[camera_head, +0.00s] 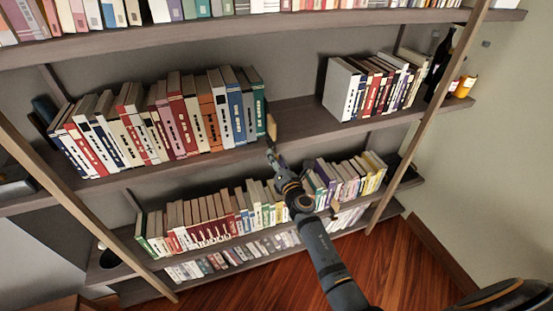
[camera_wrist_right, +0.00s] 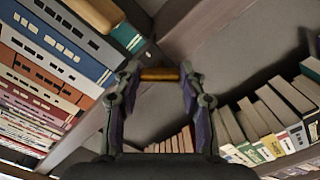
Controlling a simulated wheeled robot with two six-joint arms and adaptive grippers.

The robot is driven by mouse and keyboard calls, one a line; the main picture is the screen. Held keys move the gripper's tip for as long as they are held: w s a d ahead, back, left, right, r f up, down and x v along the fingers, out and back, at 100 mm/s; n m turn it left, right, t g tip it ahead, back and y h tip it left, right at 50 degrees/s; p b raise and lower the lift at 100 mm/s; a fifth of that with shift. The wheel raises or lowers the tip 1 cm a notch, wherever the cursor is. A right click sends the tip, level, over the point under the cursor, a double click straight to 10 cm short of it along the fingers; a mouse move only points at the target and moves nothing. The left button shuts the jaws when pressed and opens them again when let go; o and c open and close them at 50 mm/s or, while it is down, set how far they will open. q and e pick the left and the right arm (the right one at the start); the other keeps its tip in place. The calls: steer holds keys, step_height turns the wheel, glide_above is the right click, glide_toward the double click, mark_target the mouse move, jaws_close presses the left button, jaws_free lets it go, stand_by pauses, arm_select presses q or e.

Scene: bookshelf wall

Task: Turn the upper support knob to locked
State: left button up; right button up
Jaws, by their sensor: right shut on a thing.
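My right gripper (camera_head: 270,148) reaches up from the lower right to the front edge of the middle shelf, right of the thick books. In the right wrist view, its two fingers (camera_wrist_right: 159,76) stand on either side of a small orange-brown wooden piece, which looks like the support knob (camera_wrist_right: 160,74), and are shut on it. The knob lies crosswise between the fingertips. My left gripper is not in view.
White-spined books (camera_head: 343,89) stand further right. Lower-shelf books (camera_head: 345,178) are close to my right arm. A slanted wooden post (camera_head: 430,118) bounds the right side.

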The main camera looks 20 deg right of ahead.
steer(key=shift+m, duration=0.8)
steer(key=o, duration=1.1)
steer(key=shift+o, duration=0.2)
steer(key=s, duration=1.2)
steer(key=shift+d, duration=0.2)
